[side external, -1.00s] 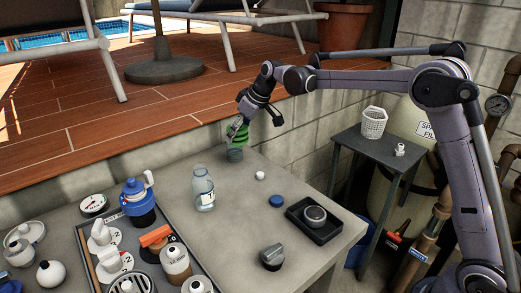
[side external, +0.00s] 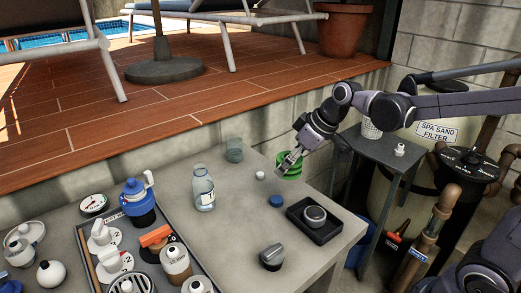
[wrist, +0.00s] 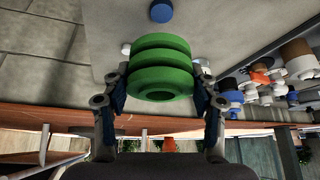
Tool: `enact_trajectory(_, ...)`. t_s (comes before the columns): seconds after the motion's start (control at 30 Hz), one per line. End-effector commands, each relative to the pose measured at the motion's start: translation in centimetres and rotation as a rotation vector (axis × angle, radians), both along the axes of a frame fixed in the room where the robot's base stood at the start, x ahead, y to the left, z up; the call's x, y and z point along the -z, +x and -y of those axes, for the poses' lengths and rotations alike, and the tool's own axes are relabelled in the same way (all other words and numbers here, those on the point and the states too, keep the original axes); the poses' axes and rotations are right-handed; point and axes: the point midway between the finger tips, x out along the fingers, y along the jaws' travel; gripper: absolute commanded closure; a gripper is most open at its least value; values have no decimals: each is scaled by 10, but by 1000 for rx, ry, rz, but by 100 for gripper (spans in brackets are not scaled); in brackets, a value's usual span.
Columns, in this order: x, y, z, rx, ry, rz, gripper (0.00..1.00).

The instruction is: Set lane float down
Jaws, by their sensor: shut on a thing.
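The lane float is a green ridged float (side external: 289,168). It shows in the side external view by the table's far right edge. In the wrist view the float (wrist: 160,68) sits between the two fingers, its stacked discs and a dark centre hole showing. My gripper (side external: 290,159) is shut on it, with a finger on either side. The float looks held up near the table edge. I cannot tell how high it is or whether it is over the table top.
A grey-green cup (side external: 234,149) stands at the table's back corner, left of the float. A white cap (side external: 260,175), blue cap (side external: 276,201), bottle (side external: 203,188) and black tray (side external: 300,228) are nearby. A side table (side external: 378,152) stands beyond the edge.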

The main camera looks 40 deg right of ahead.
Motion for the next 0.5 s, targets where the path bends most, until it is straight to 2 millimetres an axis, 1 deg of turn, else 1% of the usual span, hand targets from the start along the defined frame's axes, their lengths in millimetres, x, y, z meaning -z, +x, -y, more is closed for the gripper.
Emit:
enact_trajectory(0.07, 2, -4, -2, 0, 0, 0, 73)
enact_trajectory(0.17, 9, -3, -12, -4, -1, 0, 73)
enact_trajectory(0.5, 47, 15, -75, -5, 0, 1, 72)
